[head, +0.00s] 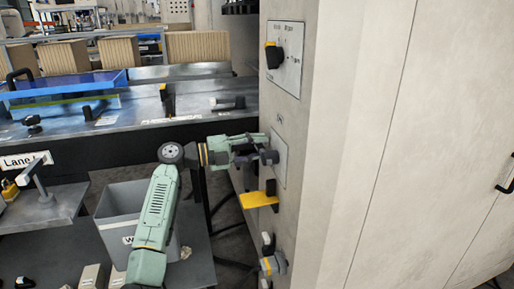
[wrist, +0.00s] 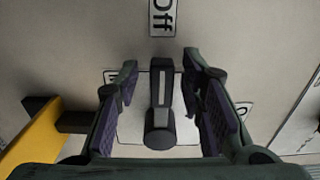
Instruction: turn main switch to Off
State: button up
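A dark rotary knob (wrist: 161,104) with a pale stripe along its grip stands out from a white plate (wrist: 133,126) in the wrist view. Its stripe runs up and down in the picture, towards a sideways "Off" label (wrist: 164,16) above the plate. My gripper (wrist: 161,88) is open, with one finger on each side of the knob and visible gaps to both. In the head view, my gripper (head: 269,157) is at the middle plate (head: 281,157) on the cabinet face, hiding most of the knob. Other labels on the plate are partly hidden by the fingers.
A yellow bracket (head: 259,200) juts from the cabinet (head: 318,175) just below my gripper. Another black-and-yellow selector (head: 273,56) is above it, and a lower fitting (head: 272,264) is below. A grey bin (head: 125,208) stands beside my arm.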

jog(key=v, duration=1.2)
jog(key=shift+r, duration=0.1)
